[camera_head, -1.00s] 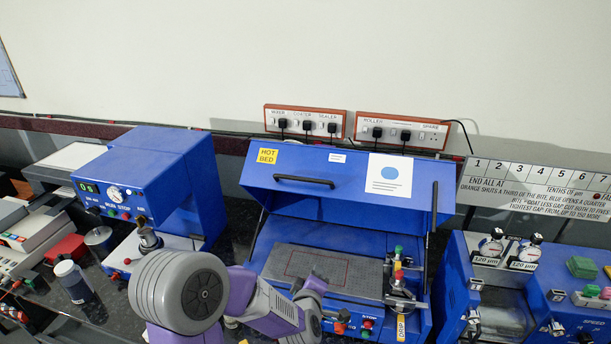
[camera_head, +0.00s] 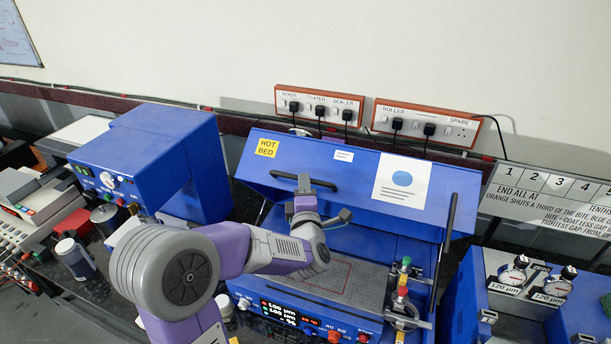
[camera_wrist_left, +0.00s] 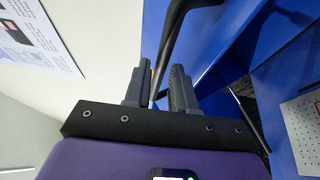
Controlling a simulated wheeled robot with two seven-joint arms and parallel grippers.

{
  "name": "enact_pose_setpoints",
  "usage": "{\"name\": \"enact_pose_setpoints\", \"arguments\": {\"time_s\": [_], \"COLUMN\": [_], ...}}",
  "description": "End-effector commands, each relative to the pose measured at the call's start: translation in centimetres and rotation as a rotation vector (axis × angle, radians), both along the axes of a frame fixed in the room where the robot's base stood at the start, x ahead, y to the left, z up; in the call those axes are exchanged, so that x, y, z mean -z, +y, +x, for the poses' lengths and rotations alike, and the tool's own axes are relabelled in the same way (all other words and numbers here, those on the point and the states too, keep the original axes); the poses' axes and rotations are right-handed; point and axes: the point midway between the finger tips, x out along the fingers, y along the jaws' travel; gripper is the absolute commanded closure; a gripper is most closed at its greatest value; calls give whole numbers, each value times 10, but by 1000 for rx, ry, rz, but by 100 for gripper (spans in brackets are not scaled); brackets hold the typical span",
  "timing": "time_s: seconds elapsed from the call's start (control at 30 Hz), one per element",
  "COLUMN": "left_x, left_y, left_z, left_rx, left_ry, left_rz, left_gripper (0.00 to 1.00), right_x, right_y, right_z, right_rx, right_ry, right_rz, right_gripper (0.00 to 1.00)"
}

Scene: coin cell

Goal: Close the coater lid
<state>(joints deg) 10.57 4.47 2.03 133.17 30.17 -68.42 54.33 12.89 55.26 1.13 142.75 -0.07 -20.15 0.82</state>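The blue coater lid (camera_head: 345,165) stands raised and open, tilted over the coater bed (camera_head: 345,280), and carries a HOT BED label and a white sheet. Its black bar handle (camera_head: 282,175) runs across the left part of its face. My left gripper (camera_head: 304,192) is up at the handle's right part. In the left wrist view the two fingers (camera_wrist_left: 160,88) are apart, and the dark handle bar (camera_wrist_left: 172,45) runs down into the gap between them. Whether a finger touches the bar is unclear. My right gripper is not in view.
A blue machine (camera_head: 155,155) stands to the left of the coater and another with gauges (camera_head: 530,285) to the right. A small valve assembly (camera_head: 404,290) stands at the bed's right edge. Socket strips (camera_head: 320,103) with plugs are on the wall behind.

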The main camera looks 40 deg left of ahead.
Motion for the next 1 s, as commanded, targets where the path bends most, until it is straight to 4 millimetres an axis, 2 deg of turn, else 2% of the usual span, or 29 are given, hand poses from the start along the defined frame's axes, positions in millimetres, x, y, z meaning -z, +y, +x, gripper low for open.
{"name": "enact_pose_setpoints", "arguments": {"time_s": [0.2,0.53,0.7,1.0], "left_x": [-1,-1,-1,-1], "left_y": [16,19,18,18], "left_z": [19,22,22,22], "left_rx": [-1,1,1,1], "left_ry": [3,2,2,1], "left_rz": [0,1,1,0], "left_gripper": [75,75,100,100], "right_x": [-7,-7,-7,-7], "right_y": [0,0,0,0], "right_z": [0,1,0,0], "right_rx": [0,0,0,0], "right_ry": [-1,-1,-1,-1], "right_rz": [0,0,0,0], "right_gripper": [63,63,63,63]}}
